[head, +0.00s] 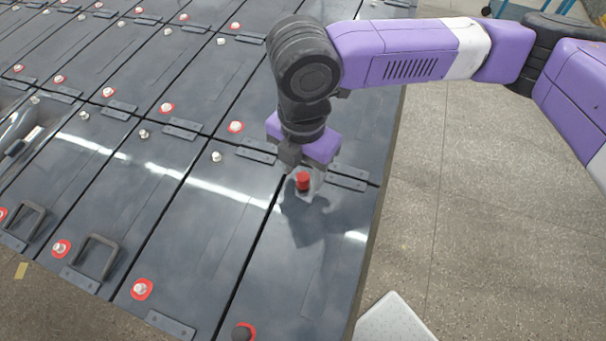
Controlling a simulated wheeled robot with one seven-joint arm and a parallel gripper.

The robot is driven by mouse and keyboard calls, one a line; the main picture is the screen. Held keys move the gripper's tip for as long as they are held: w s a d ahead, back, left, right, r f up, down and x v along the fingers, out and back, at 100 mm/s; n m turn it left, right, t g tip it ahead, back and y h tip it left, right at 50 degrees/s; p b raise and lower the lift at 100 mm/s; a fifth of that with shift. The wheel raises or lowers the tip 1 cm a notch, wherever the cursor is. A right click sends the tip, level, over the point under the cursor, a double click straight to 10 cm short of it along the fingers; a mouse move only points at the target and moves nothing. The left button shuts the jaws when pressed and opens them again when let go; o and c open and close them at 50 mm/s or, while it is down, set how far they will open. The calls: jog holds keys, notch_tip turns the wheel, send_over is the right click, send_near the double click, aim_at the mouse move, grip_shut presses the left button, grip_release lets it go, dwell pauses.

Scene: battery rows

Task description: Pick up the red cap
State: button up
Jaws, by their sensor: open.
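The red cap (303,181) is a small upright cylinder on the dark battery panel near its right side, just below my gripper. My gripper (305,190) hangs from the purple and black wrist and points down at the cap. Its jaws are open, with the cap between or right beside the fingers; the exact gap between fingers and cap is hard to tell from this view. What lies under the cap is hidden.
Dark battery panels (190,215) stand in rows, with several white terminals, some ringed in red (141,289). Black handles (97,255) rise at the lower left. A dark round cap (243,331) sits at the bottom edge. Speckled floor lies right; a white plate (392,318) shows below.

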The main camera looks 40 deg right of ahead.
aim_at(303, 176)
jog(key=shift+f, duration=0.15)
grip_shut()
notch_tip(303, 176, up, 20)
jog(key=shift+b, duration=0.35)
dwell(0.5)
